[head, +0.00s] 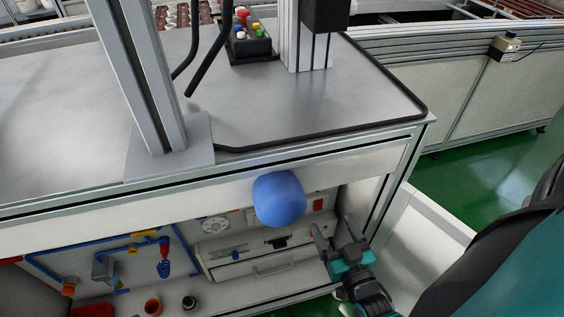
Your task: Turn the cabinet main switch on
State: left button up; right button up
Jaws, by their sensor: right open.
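A small red switch (318,204) shows on a light panel inside the open cabinet under the worktop. It is small, and I cannot tell which position it is in. My right gripper (335,228) is open and empty, with its two dark fingers pointing up toward the cabinet opening. In the picture its fingertips are just below the red switch; I cannot tell the gap in depth. My left gripper is not in view.
A rounded blue object (279,198) is at the cabinet's upper edge, left of the switch, hiding part of the panel. A grey box with a handle (265,268) sits below. The metal worktop (310,105) overhangs the cabinet. Green floor (470,180) is clear at right.

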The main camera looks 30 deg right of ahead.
pick_arm(q)
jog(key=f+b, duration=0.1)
jog(key=b, duration=0.1)
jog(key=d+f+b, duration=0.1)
jog(key=b, duration=0.1)
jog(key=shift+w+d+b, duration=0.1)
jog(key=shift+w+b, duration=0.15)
jog(key=shift+b, duration=0.1)
pick_arm(e)
jog(key=x, duration=1.3)
jog(key=shift+w+d, duration=0.15)
jog(key=shift+d, duration=0.05)
jog(key=shift+r, duration=0.1)
jog(key=shift+c, duration=0.3)
jog(key=c, duration=0.7)
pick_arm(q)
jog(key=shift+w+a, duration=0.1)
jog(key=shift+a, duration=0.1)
